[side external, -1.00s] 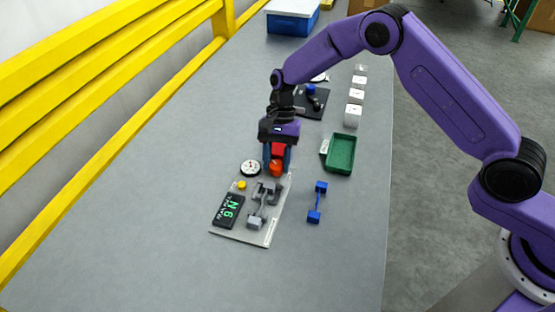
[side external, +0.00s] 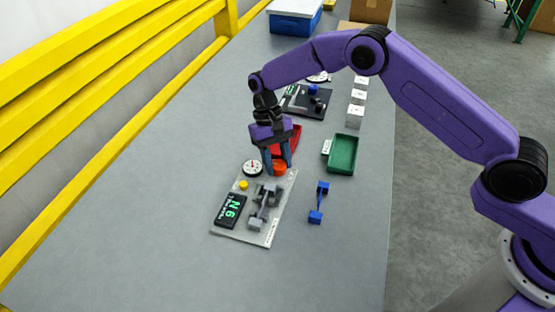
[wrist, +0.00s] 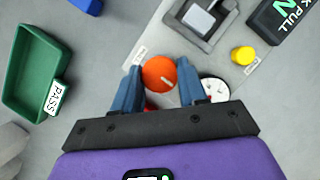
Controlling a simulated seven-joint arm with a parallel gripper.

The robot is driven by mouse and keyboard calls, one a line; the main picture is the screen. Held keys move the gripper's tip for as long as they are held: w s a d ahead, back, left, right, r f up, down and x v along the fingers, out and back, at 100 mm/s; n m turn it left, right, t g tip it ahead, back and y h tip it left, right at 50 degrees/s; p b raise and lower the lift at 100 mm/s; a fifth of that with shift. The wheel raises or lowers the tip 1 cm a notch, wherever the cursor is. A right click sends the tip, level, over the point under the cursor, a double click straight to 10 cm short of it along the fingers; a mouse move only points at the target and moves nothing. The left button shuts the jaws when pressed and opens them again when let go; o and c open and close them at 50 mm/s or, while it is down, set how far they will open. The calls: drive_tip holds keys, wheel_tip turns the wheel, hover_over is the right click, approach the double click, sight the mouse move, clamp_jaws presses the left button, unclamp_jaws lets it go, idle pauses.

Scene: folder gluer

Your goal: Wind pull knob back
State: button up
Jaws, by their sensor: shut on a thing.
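The pull knob (side external: 280,168) is a round orange-red knob with a pale mark on its top. It sits at the far end of a light grey base plate (side external: 267,232), and it shows in the wrist view (wrist: 160,73). My gripper (side external: 278,169) has its two blue fingers on either side of the knob, shut on it; the fingers also flank it in the wrist view (wrist: 159,68). A black display with green characters (side external: 230,211), a yellow button (side external: 243,185), a white dial gauge (side external: 252,167) and a grey clamp fixture (side external: 257,222) are by the knob.
A red tray (side external: 292,138) lies behind my fingers, partly hidden. A second dark device (side external: 318,103) and white blocks stand farther back. The near table is clear.

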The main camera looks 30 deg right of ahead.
idle(0.5)
drive_tip(key=o, duration=1.1)
drive_tip(key=shift+c, duration=0.2)
drive_tip(key=v, duration=1.2)
drive_tip(key=shift+r, duration=0.15)
